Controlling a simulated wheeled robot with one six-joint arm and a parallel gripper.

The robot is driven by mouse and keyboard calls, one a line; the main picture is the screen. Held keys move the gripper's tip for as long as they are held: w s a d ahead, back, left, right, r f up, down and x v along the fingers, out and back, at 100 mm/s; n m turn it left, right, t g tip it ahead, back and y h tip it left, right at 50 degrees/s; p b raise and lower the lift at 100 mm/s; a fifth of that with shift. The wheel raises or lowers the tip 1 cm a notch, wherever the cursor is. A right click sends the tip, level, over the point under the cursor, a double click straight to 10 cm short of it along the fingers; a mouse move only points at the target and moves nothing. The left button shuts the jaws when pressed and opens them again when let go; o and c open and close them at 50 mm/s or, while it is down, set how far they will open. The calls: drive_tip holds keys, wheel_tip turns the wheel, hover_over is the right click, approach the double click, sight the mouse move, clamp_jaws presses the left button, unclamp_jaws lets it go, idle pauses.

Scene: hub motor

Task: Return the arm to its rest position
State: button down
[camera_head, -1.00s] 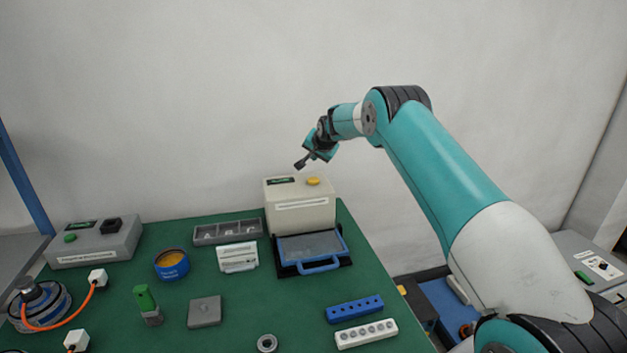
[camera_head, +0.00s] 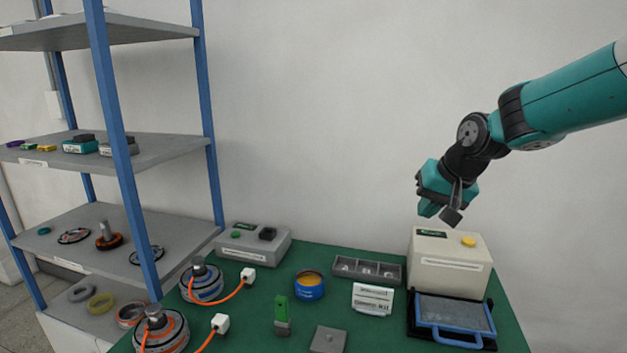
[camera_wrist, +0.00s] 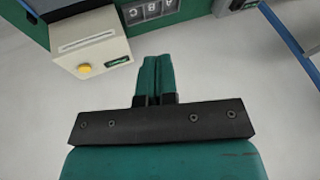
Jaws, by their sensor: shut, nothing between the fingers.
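My teal arm reaches in from the right in the head view, raised above the back right of the green table (camera_head: 385,335). My gripper (camera_head: 452,214) hangs in the air just above the cream machine with a yellow button (camera_head: 450,262), apart from it. In the wrist view my gripper's teal fingers (camera_wrist: 157,62) are together with nothing between them. The cream machine also shows in the wrist view (camera_wrist: 92,45), at the upper left.
A blue-post shelf rack (camera_head: 165,146) with hub parts stands at left. On the table are a grey tester box (camera_head: 255,243), motors with orange cables (camera_head: 203,283), a blue tin (camera_head: 309,287), a compartment tray (camera_head: 366,269) and a blue-handled tray (camera_head: 455,312). Air above the table's left is free.

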drive_tip(key=s+a+n+g, duration=0.2)
drive_tip(key=s+a+n, duration=0.1)
drive_tip(key=s, duration=1.4)
drive_tip(key=s+a+n+g+y, duration=0.1)
drive_tip(key=s+a+n+g, duration=0.2)
drive_tip(key=s, duration=1.4)
drive_tip(key=a+n, duration=0.1)
drive_tip(key=n, duration=0.1)
drive_tip(key=shift+a+n, duration=0.25)
drive_tip(key=shift+n, duration=0.05)
drive_tip(key=shift+f, duration=0.1)
